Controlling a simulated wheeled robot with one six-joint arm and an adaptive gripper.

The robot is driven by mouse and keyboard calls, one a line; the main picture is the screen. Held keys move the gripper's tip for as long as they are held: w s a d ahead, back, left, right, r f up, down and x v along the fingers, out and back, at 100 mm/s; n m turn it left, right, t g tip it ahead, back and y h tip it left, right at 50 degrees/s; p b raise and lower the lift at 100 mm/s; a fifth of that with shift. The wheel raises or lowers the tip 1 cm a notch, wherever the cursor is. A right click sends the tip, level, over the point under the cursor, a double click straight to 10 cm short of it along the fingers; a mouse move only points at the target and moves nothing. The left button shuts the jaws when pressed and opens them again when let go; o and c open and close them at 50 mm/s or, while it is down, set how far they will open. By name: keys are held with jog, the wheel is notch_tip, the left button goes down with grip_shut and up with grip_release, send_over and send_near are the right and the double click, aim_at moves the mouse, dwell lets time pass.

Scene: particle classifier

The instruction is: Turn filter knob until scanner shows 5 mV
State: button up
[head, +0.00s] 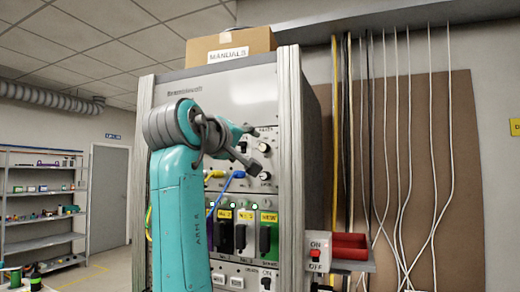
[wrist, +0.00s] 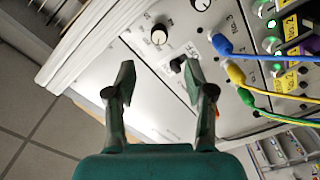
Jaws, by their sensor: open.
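Two round knobs sit on the grey cabinet panel beside the right metal rail: an upper knob (head: 264,147) and a lower knob (head: 265,177). Their labels are too small to read, so I cannot tell which is the filter knob. In the wrist view, one white-rimmed black knob (wrist: 158,37) shows beyond the fingertips, and another knob (wrist: 200,4) is cut by the top edge. My gripper (wrist: 155,78) is open and empty, with its fingers apart in front of the panel. It also shows in the head view (head: 251,149). No readable mV value shows.
A black switch (wrist: 178,63) is close to the right fingertip. Blue (wrist: 221,44) and yellow (wrist: 235,73) plugs with cables are to the right. A red tray (head: 349,246) and an ON/OFF box (head: 317,254) are beside the cabinet. A MANUALS box (head: 230,42) is on top.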

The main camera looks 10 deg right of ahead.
aim_at(262, 148)
jog(key=x, duration=1)
jog(key=shift+w+d, duration=0.25)
jog(key=shift+w, duration=0.05)
grip_shut()
